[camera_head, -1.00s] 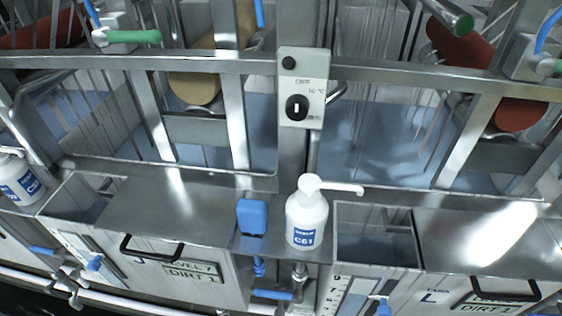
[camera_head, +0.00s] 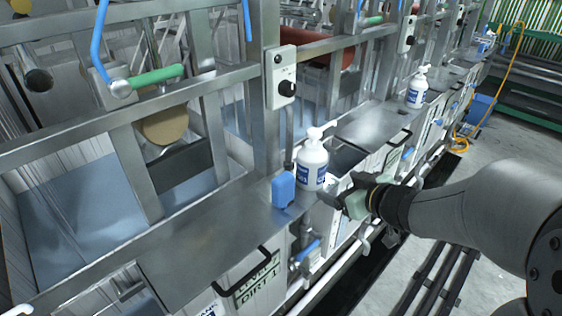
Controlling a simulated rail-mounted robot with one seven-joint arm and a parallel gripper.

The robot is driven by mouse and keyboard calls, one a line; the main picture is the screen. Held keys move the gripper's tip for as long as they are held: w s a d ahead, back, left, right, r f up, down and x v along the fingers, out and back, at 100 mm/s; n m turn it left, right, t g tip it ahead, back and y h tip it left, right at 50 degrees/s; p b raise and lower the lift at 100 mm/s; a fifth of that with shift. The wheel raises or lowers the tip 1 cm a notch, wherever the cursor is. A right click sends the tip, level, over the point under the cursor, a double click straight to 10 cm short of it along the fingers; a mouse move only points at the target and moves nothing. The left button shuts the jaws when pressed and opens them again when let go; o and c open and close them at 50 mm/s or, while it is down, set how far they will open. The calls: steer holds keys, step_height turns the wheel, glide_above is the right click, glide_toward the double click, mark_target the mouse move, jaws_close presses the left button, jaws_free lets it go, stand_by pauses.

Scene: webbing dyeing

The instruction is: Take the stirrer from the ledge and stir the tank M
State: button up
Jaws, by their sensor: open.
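My gripper (camera_head: 338,197) reaches in from the right, at the front of the tank row. It is open, and I see nothing between its fingers. Its tips are just right of and below a white pump bottle (camera_head: 312,165) with a blue label. I cannot pick out a stirrer in this view. No letter M is readable on any tank. The nearest tank has a flat steel lid (camera_head: 205,240) with a black handle and a "DIRT 1" label (camera_head: 250,284).
A blue block (camera_head: 283,190) stands beside the bottle on the steel ledge. A second pump bottle (camera_head: 417,88) stands further along. Steel frames with rollers rise behind the ledge. Blue valves and pipes line the front. A yellow hose (camera_head: 509,62) hangs at the far right.

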mark_target(279, 181)
steer(key=w+a+f+y, duration=0.1)
steer(key=w+a+f, duration=0.1)
steer(key=a, duration=0.3)
steer(key=w+a+f+n+g+y, duration=0.1)
steer(key=w+a+f, duration=0.1)
steer(key=w+a, duration=0.2)
steer(key=w+a+f+y, duration=0.1)
steer(key=w+a+f, duration=0.1)
steer(key=a, duration=0.3)
steer(key=shift+w+a+f+n+g, duration=0.3)
steer(key=shift+w+a+f+g, duration=0.1)
steer(key=shift+w, duration=0.1)
steer(key=shift+d+r, duration=0.1)
steer(key=c, duration=1.4)
steer(key=shift+c, duration=0.2)
steer(key=shift+r, duration=0.1)
step_height(279, 181, up, 28)
steer(key=p, duration=0.6)
steer(key=shift+p, duration=0.35)
